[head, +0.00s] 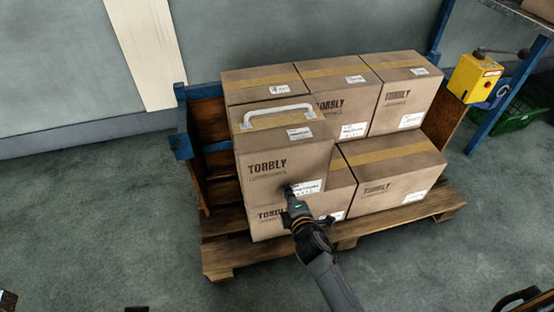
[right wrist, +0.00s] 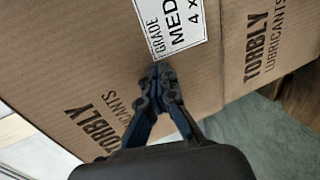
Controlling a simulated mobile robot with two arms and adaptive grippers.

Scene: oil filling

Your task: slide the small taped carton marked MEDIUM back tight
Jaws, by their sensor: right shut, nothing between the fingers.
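The taped carton (head: 275,160) sits forward on top of the stack at the front left, upright, with a white handle on its tape. In the right wrist view its brown face (right wrist: 100,75) fills much of the picture, with a white label (right wrist: 175,25) reading GRADE and MED, the rest cut off. My right gripper (head: 289,190) is shut and empty, its fingertips at the carton's front face by the lower right label. The right wrist view shows the closed fingertips (right wrist: 160,78) just below the label; whether they press on it I cannot tell. My left gripper is not in view.
Several other TORBLY cartons (head: 395,185) stand beside, below and behind on a wooden pallet (head: 345,232). A blue-framed wooden rack (head: 185,130) is at the left. A yellow box (head: 475,78) stands at the right. Floor in front is clear.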

